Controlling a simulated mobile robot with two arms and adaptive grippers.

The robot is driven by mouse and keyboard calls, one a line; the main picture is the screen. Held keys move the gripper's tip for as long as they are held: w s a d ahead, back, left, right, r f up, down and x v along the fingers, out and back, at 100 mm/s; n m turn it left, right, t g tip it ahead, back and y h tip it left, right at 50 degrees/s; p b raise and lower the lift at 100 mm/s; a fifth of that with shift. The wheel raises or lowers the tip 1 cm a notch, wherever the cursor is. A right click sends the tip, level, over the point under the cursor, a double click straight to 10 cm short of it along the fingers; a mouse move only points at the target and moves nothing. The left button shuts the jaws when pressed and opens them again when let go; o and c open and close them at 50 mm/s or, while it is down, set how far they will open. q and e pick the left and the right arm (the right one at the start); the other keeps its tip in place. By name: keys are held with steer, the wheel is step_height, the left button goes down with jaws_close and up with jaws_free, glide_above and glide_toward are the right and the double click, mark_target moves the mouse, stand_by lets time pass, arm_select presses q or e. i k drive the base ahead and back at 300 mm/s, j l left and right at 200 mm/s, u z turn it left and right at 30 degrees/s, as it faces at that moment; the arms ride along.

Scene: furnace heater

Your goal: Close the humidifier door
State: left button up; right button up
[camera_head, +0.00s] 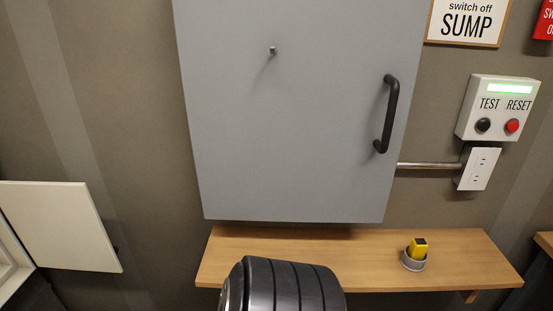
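A white door panel (62,226) stands swung open at the left, beside the pale frame (12,266) of a unit cut off by the left edge. It looks like the humidifier door, but no label shows. A small dark part shows at the panel's right edge. The unit's inside is mostly out of view. Neither my left nor my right gripper is in view.
A large grey cabinet (290,150) with a black handle (388,115) hangs in the middle. Below it is a wooden shelf (470,255) bearing a yellow item (418,247) in a grey ring. A TEST/RESET box (497,107) is at right. A black ribbed object fills the bottom middle.

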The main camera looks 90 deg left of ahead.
mark_target(60, 225)
steer(key=u, duration=4.85)
steer(key=k+l+z, duration=0.1)
steer(key=z, duration=0.25)
